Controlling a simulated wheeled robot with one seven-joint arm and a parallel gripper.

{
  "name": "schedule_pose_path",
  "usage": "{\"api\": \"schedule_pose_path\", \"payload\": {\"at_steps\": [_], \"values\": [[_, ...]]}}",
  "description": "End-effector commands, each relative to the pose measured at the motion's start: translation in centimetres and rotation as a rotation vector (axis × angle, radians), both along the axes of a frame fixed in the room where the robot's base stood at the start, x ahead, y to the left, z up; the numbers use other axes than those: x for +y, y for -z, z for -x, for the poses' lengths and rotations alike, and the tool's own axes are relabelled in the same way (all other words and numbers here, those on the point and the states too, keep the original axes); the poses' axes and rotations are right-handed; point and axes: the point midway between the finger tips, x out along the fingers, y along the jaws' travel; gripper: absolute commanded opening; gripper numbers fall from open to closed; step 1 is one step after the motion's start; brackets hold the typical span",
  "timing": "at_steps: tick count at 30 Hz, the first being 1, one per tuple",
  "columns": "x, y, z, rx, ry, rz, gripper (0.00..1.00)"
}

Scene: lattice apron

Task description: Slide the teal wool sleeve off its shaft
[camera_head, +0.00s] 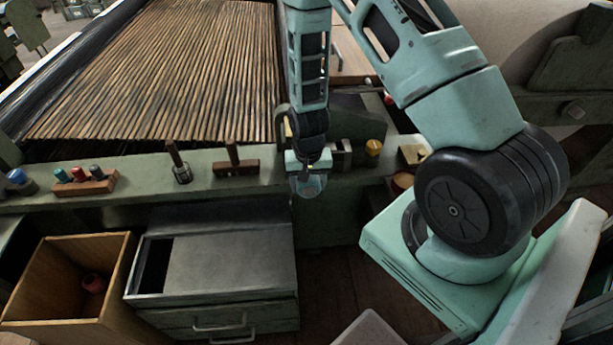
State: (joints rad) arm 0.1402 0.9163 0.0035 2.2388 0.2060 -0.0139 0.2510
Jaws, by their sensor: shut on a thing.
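My gripper (308,168) is at the front edge of the bench, right of the wooden-handled tools. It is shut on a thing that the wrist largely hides. A pale teal rounded piece (310,186) shows just under it, over the bench's front face. It looks like the teal wool sleeve, but the view is too small to be sure. I cannot make out the shaft or tell how far the sleeve sits on it.
A peg rack (97,187) with small coloured pieces stands at left on the green bench rail (135,180). Two wooden-handled tools (180,165) stand nearer. An open wooden box (115,262) and metal drawer unit (230,265) are below.

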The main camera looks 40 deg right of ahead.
Motion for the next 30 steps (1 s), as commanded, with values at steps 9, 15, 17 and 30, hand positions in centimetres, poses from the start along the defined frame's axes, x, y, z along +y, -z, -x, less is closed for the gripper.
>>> {"api": "schedule_pose_path", "payload": {"at_steps": [9,15,17,30], "values": [[0.7,0.0,1.0,0.001,-0.001,-0.001,0.48],[1.2,0.0,1.7,0.001,-0.001,-0.001,0.48],[1.3,0.0,1.8,0.0,-0.002,0.0,0.48],[2.2,0.0,3.3,0.001,-0.002,-0.001,0.48]]}}
